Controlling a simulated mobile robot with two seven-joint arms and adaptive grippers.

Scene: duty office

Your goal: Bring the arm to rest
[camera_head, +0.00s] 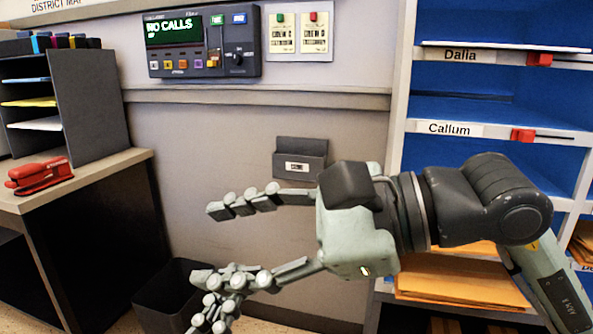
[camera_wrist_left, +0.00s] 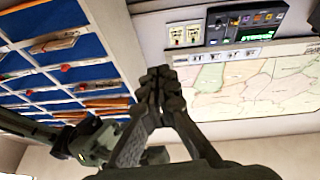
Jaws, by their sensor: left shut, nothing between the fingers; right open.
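My right arm (camera_head: 480,200) comes in from the right in the head view. Its right gripper (camera_head: 210,243) points left and is open, with nothing between its fingers. My left gripper (camera_head: 213,308) shows only as fingertips at the bottom of the head view, just below the right gripper's lower finger. In the left wrist view the left gripper (camera_wrist_left: 160,85) is shut and empty, its fingers together. My right arm also shows at the lower left of that view (camera_wrist_left: 90,143). Most of the left arm is hidden.
A blue-backed pigeonhole rack (camera_head: 465,130) stands right, partly behind my right arm, with brown envelopes (camera_head: 450,285). A desk (camera_head: 110,172) with a red stapler (camera_head: 40,175) is left. A dark bin (camera_head: 165,295) stands below. A call panel (camera_head: 203,45) and small holder (camera_head: 300,158) are on the wall.

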